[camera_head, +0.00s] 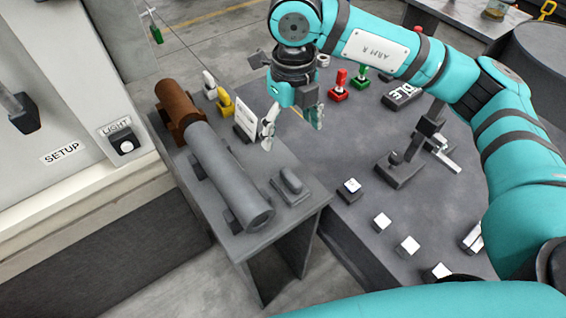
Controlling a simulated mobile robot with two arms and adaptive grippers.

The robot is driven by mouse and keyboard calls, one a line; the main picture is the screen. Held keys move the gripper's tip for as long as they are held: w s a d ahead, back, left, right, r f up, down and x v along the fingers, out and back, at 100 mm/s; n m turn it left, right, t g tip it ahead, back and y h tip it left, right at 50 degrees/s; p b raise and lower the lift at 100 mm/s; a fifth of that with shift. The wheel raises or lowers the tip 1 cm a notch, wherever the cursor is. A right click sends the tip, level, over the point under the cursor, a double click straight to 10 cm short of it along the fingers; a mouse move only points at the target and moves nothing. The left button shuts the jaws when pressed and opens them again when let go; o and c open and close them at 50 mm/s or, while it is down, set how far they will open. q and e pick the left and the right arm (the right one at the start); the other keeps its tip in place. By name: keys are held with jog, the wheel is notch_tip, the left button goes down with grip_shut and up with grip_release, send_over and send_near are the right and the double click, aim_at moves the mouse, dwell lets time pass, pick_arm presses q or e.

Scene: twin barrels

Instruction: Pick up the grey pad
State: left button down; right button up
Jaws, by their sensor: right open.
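A small grey block, seemingly the grey pad (290,181), rests on a flat grey base near the right front edge of a narrow grey stand (262,253). It lies beside the open end of a long grey barrel (225,172). My right gripper (292,122) comes in from the upper right and hangs above and behind the pad. Its fingers are spread apart with nothing seen between them. It is clear of the pad in the picture. My left gripper does not show.
A rust-brown barrel (176,104) lies in line behind the grey one. A white card (246,120) and a yellow fixture (225,104) stand beside them. The dark table at right holds red (339,85) and green (359,77) pieces, a black bracket (402,165) and several white-topped blocks.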

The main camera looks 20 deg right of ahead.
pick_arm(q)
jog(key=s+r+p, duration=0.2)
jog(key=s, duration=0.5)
pick_arm(e)
send_over(291, 176)
jog(key=f, duration=0.7)
jog(key=shift+s, duration=0.2)
jog(key=f, duration=0.3)
jog(key=shift+w+p, duration=0.2)
jog(key=shift+p, duration=0.2)
jog(key=shift+f, duration=0.65)
jog(key=shift+s+f+p, duration=0.1)
jog(key=shift+f+p, duration=0.15)
jog(key=shift+p, duration=0.05)
notch_tip(291, 176, down, 4)
jog(key=shift+r+p, duration=0.15)
jog(key=shift+p, duration=0.7)
jog(key=shift+f, duration=0.55)
jog(key=c, duration=1.3)
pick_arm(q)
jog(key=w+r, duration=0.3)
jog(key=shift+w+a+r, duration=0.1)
pick_arm(e)
jog(key=shift+r, duration=0.15)
